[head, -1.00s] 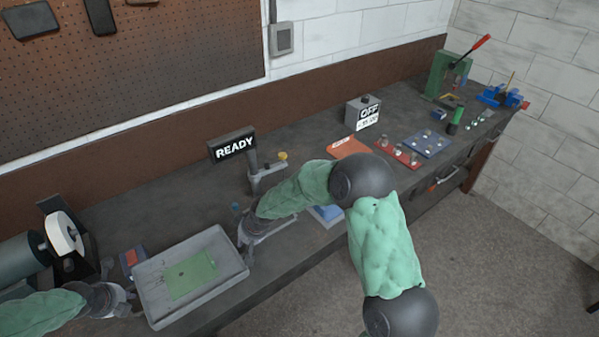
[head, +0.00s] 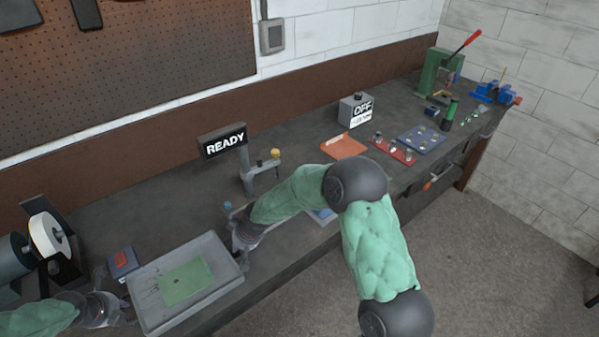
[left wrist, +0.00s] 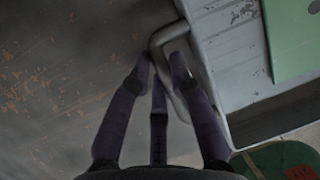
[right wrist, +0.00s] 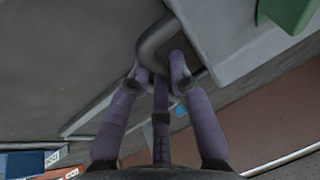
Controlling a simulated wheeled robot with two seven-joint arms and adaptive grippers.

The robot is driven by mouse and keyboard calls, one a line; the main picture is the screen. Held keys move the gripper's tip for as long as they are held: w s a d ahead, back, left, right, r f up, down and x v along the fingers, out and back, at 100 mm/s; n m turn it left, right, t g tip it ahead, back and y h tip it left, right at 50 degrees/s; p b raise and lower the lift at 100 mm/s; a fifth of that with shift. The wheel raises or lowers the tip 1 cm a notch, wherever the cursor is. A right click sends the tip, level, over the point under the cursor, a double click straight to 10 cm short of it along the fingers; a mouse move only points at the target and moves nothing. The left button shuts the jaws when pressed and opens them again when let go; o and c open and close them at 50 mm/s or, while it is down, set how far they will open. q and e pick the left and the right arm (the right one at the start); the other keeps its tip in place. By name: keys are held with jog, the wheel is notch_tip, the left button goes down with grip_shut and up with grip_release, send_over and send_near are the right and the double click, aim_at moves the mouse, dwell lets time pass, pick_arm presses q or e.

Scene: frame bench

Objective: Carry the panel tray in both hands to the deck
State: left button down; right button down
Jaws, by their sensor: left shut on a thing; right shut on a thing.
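The panel tray (head: 222,290) is a shallow grey tray at the lower left of the head view. A green panel (head: 187,281) lies flat inside it. My left gripper (head: 124,311) is at the tray's left side, shut on a bar handle (left wrist: 160,38). My right gripper (head: 240,253) is at the opposite side, shut on the other handle (right wrist: 152,45). The tray looks about level. I cannot tell how far it is above the bench. I cannot make out for sure which thing is the deck.
A READY sign (head: 222,143) and a post with a yellow knob (head: 275,153) stand behind the tray. A white wheel (head: 48,235) and a blue-and-red block (head: 122,263) are to its left. My right arm partly hides a blue item (head: 322,214). An OFF box (head: 356,110) stands farther right.

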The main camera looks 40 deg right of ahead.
pick_arm(q)
jog(key=shift+f+b, duration=0.5)
jog(key=shift+f, duration=0.1)
pick_arm(e)
jog(key=shift+f, duration=0.6)
pick_arm(q)
jog(key=c, duration=1.1)
grip_release()
jog(key=shift+r, duration=0.15)
pick_arm(e)
jog(key=c, duration=1.1)
grip_release()
jog(key=shift+r, duration=0.15)
